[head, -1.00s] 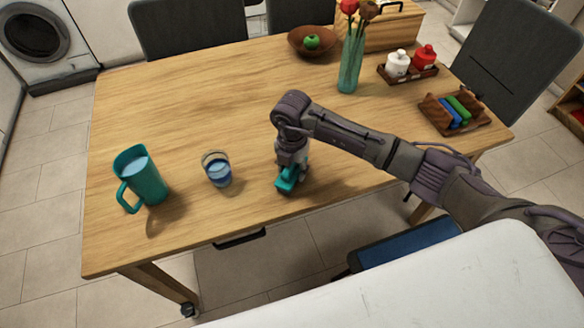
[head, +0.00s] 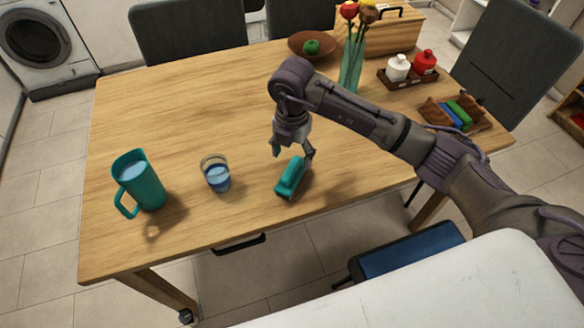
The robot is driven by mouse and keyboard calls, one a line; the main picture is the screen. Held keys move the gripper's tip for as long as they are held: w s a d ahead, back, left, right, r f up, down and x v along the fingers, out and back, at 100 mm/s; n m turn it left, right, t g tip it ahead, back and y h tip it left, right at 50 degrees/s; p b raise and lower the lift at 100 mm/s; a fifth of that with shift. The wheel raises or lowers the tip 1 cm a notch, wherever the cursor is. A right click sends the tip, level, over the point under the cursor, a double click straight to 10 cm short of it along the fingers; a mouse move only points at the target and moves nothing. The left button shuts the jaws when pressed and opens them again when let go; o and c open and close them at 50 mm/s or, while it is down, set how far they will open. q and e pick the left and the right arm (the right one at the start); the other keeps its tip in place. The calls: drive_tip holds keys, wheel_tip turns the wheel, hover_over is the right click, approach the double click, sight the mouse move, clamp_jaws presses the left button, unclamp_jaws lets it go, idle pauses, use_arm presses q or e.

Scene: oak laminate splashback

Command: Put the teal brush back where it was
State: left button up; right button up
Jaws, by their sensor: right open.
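The teal brush (head: 290,177) lies on the wooden table near its front edge, to the right of the glass. My right gripper (head: 291,153) is open just above and behind the brush, pointing down, with its fingers apart and nothing between them. My left gripper is not in view.
A teal pitcher (head: 139,183) and a glass of water (head: 216,174) stand left of the brush. A vase of flowers (head: 351,65), a bowl (head: 311,44), a condiment tray (head: 408,82) and a wooden holder (head: 440,113) with blue and green items stand farther back. The table's centre-left is clear.

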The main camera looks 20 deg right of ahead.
sight(292, 168)
drive_tip(key=shift+r, duration=1.9)
